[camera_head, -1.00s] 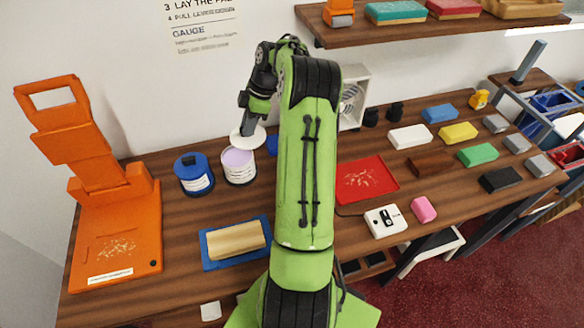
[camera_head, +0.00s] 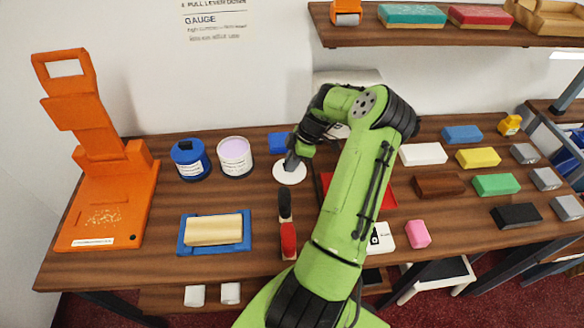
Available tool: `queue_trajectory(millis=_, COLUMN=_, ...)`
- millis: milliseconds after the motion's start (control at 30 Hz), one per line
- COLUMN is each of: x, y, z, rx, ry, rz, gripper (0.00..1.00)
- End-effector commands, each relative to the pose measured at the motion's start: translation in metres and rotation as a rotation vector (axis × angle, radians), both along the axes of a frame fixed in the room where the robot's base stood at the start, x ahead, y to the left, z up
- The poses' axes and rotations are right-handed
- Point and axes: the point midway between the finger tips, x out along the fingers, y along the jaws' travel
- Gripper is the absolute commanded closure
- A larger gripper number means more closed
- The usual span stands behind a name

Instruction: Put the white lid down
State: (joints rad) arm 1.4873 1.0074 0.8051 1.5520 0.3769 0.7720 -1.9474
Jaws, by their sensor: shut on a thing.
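The white lid (camera_head: 289,173) is a flat white disc just right of the open tub, low over or on the wooden counter; I cannot tell whether it touches. My gripper (camera_head: 292,160) is shut on it from above, and the fingertips are partly hidden by the wrist. The open tub (camera_head: 235,158) is white with a pale lilac top and stands to the left of the lid.
A blue lidded tub (camera_head: 190,160) stands left of the open tub. A blue block (camera_head: 278,142) lies behind the lid. A black and red tool (camera_head: 286,226) lies in front. A red tray (camera_head: 391,199) is to the right, partly behind my arm. Bare counter (camera_head: 262,195) surrounds the lid's left side.

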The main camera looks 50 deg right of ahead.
Motion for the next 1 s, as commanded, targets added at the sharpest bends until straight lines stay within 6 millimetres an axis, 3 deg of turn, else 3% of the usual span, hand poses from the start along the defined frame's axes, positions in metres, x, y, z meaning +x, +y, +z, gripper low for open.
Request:
queue_trajectory(millis=100, x=0.001, y=0.001, z=-0.022, rx=0.004, ry=0.0, rz=0.0, gripper=1.0)
queue_trajectory(millis=433, x=0.0, y=0.0, z=-0.026, rx=0.001, ry=0.001, rz=0.0, gripper=1.0)
queue_trajectory(millis=467, x=0.0, y=0.0, z=-0.027, rx=0.001, ry=0.001, rz=0.0, gripper=0.78)
queue_trajectory(millis=600, x=0.0, y=0.0, z=-0.025, rx=0.001, ry=0.0, rz=0.0, gripper=0.57)
queue_trajectory(millis=867, x=0.0, y=0.0, z=-0.025, rx=0.001, ry=0.0, rz=0.0, gripper=0.54)
queue_trajectory(millis=1000, x=-0.002, y=-0.003, z=-0.013, rx=-0.002, ry=0.0, rz=-0.001, gripper=0.54)
